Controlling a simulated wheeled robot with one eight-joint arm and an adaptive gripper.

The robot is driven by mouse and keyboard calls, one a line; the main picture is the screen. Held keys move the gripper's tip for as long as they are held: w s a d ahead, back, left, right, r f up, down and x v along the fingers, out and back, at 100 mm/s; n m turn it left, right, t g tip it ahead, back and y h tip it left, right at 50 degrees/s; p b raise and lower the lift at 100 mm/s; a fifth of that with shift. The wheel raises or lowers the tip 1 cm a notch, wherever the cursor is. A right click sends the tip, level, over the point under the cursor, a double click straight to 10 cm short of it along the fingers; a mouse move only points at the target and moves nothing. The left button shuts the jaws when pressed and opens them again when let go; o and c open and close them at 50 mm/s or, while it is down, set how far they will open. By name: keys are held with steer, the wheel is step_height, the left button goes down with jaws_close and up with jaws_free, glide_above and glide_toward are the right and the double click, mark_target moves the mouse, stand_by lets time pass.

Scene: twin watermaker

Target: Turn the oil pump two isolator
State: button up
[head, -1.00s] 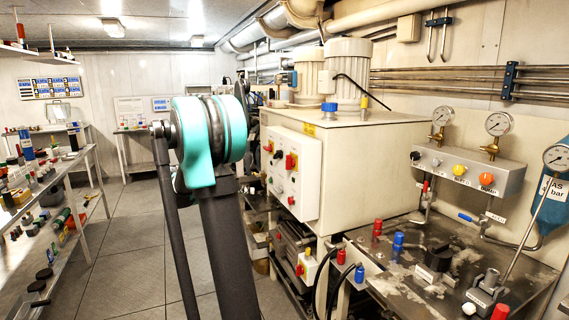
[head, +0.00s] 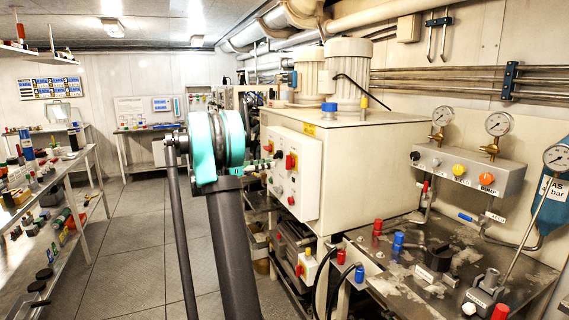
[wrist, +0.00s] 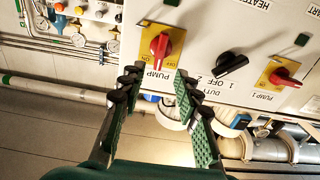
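In the wrist view, a red isolator knob on a yellow plate (wrist: 160,46) sits on the white panel just beyond my fingertips. Its label reads PUMP; I cannot read a number after it. A second red knob on a yellow plate, labelled PUMP 1 (wrist: 283,77), is to the right. My gripper (wrist: 157,82) is open and empty, its green-padded fingers apart on either side below the PUMP knob and not around it. In the head view, the white control panel (head: 305,190) carries red knobs, and my gripper (head: 262,164) is small and partly hidden at its left side.
A black DUTY selector (wrist: 231,64) lies between the two red knobs. Pipes (wrist: 255,148) run below the panel in the wrist view. In the head view, a bench (head: 415,285) with fittings stands right, a shelf (head: 75,165) left, and clear floor (head: 130,235) between.

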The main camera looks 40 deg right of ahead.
mark_target(289, 162)
steer(key=x, duration=0.8)
steer(key=shift+s+d, duration=0.1)
steer(key=shift+d, duration=0.05)
steer(key=shift+c, duration=0.6)
jaws_close()
